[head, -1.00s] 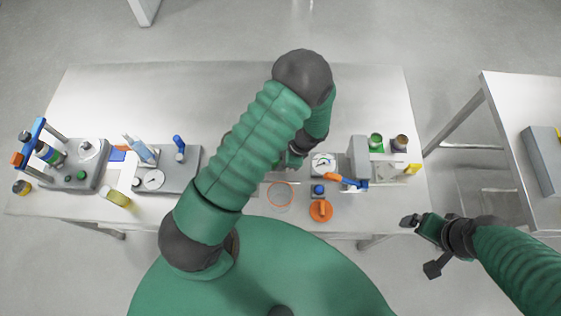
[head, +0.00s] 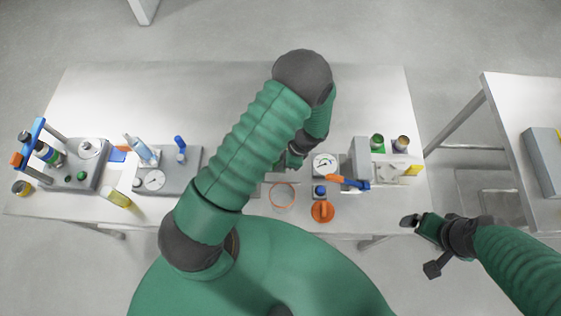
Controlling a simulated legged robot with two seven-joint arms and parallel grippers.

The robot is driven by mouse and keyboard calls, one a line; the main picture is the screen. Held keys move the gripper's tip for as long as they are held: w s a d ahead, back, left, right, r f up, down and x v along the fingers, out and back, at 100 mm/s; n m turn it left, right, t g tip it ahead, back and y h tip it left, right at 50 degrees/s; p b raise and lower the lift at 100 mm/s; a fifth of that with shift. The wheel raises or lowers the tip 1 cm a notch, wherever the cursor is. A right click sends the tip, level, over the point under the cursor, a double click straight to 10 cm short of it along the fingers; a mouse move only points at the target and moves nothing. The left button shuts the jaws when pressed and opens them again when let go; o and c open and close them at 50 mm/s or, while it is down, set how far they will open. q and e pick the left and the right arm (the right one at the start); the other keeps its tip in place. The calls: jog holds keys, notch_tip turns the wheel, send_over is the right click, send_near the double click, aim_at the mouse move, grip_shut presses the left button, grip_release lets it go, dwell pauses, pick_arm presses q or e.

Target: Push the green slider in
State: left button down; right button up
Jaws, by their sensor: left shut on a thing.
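My left arm crosses the middle of the head view, and its gripper (head: 291,159) is low over the grey equipment at the bench's middle. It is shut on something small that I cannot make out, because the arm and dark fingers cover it. I cannot pick out the green slider for certain; the area beneath my left arm is hidden. A green-topped round piece (head: 377,141) stands on the right-hand device, apart from my left gripper. My right gripper (head: 410,222) hangs beyond the bench's front right corner, away from the devices; its jaw opening is unclear.
The bench (head: 190,90) is clear along its back. A dial gauge (head: 325,165), an orange-and-blue lever (head: 347,182), an orange knob (head: 322,211) and an orange ring (head: 283,196) lie right of my left arm. More devices, including a blue-handled one (head: 180,145), stand left.

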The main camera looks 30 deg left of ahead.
pick_arm(q)
jog(key=shift+a, duration=0.1)
pick_arm(e)
jog(key=shift+a, duration=0.1)
dwell(0.3)
pick_arm(q)
jog(key=s+a, duration=0.2)
jog(key=a, duration=0.1)
jog(key=shift+s+a, duration=0.1)
pick_arm(e)
jog(key=shift+w+d, duration=0.1)
jog(key=shift+d, duration=0.25)
pick_arm(q)
jog(key=c, duration=1.6)
grip_release()
jog(key=shift+a, duration=0.1)
jog(key=shift+o, duration=1)
jog(key=shift+a, duration=0.1)
jog(key=shift+a+f, duration=0.1)
jog(key=shift+a, duration=0.15)
jog(key=v, duration=0.8)
jog(key=shift+d, duration=0.3)
jog(key=a+b+v, duration=0.1)
jog(key=v, duration=0.7)
jog(key=shift+r, duration=0.4)
pick_arm(e)
jog(key=shift+a+f, duration=0.4)
jog(key=shift+f, duration=0.15)
